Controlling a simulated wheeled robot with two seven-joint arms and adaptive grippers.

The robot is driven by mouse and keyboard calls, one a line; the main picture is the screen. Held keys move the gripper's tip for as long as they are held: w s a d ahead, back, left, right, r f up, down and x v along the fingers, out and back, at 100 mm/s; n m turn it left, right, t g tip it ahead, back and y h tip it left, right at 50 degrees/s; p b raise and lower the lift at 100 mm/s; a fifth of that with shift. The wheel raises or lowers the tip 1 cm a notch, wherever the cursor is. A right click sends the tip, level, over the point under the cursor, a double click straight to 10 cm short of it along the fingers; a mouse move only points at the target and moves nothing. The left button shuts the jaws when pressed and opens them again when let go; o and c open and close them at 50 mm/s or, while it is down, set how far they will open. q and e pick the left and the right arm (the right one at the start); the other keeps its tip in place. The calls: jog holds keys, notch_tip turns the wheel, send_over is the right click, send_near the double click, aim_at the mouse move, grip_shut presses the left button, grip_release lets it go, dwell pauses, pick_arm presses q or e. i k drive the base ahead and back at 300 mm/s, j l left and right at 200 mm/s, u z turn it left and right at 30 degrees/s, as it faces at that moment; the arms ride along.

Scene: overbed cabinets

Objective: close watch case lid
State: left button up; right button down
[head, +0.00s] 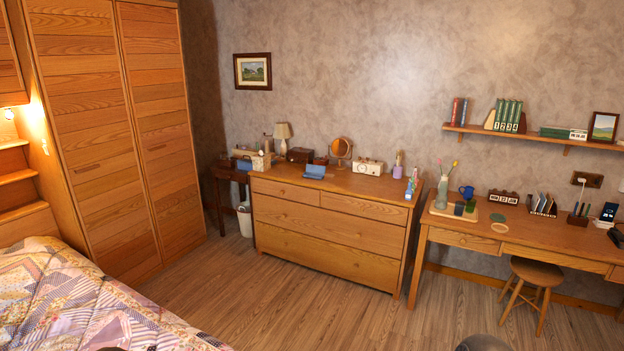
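No object is clearly recognisable as the watch case at this distance. On the dresser top stand a dark brown box (300,154) at the back and a small blue item (315,171) nearer the front edge, which looks like a case with a raised back part. Which of them is the watch case, and how its lid stands, I cannot tell. Neither of my grippers shows in the head view.
The wooden dresser (330,231) stands against the wall, with a round mirror (341,148), a white radio (368,167) and a lamp (283,131) near its back. A desk (520,243) with a stool (535,271) is right, a bed (90,305) left. The floor between is clear.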

aim_at(310, 168)
jog(key=i+l+z, duration=0.8)
jog(key=i+l, duration=0.15)
jog(key=i, duration=0.2)
jog(key=i+u, duration=0.25)
jog(key=i, duration=0.3)
jog(key=i+l+u, duration=0.2)
jog(key=i, duration=0.3)
jog(key=i+l+u, duration=0.25)
jog(key=i, duration=0.25)
jog(key=i+j+u, duration=0.2)
jog(key=i+u, duration=0.6)
jog(key=i, duration=0.25)
jog(key=i+l+u, duration=0.15)
jog(key=i+u, duration=0.25)
jog(key=i, duration=0.15)
